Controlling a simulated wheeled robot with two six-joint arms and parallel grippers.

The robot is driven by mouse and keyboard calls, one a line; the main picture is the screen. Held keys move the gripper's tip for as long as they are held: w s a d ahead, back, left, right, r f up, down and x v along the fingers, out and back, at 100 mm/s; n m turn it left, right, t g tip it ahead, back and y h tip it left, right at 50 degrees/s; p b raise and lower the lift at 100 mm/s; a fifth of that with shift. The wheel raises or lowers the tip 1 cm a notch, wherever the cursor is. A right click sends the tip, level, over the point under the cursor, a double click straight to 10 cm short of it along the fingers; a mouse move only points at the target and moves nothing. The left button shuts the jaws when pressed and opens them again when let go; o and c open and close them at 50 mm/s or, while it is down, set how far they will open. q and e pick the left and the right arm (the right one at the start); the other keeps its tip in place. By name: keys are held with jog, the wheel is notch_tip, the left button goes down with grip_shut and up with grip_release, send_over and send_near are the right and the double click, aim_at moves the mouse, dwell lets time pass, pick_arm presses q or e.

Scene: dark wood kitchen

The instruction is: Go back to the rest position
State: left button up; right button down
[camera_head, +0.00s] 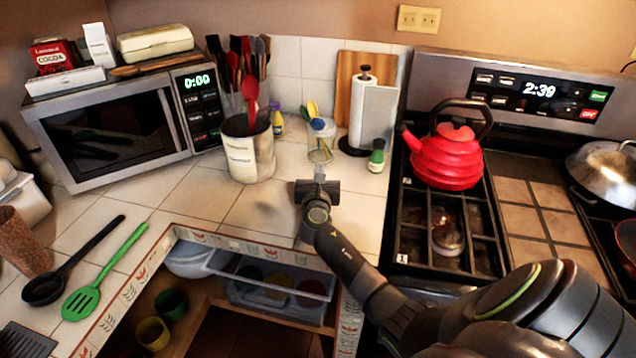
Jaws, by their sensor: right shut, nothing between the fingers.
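My right gripper (318,190) is shut and empty. It is above the tiled counter near the inner corner, in front of a small clear container and to the right of a white utensil crock (248,150). My right arm reaches in from the lower right, passing in front of the stove's left edge. My left gripper does not show.
A red kettle (446,155) stands on the stove at the right. A microwave (120,130) is at the left. A black ladle (75,262) and a green slotted spatula (104,276) lie on the left counter. Paper towels (364,112) and a green bottle (377,157) stand near the stove.

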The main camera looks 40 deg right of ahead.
jog(key=v, duration=0.3)
jog(key=shift+a+r, duration=0.1)
jog(key=shift+s+a, duration=0.3)
jog(key=shift+s, duration=0.05)
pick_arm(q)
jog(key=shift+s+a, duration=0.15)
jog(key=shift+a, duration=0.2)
pick_arm(e)
jog(key=shift+s+a, duration=0.1)
jog(key=shift+s, duration=0.05)
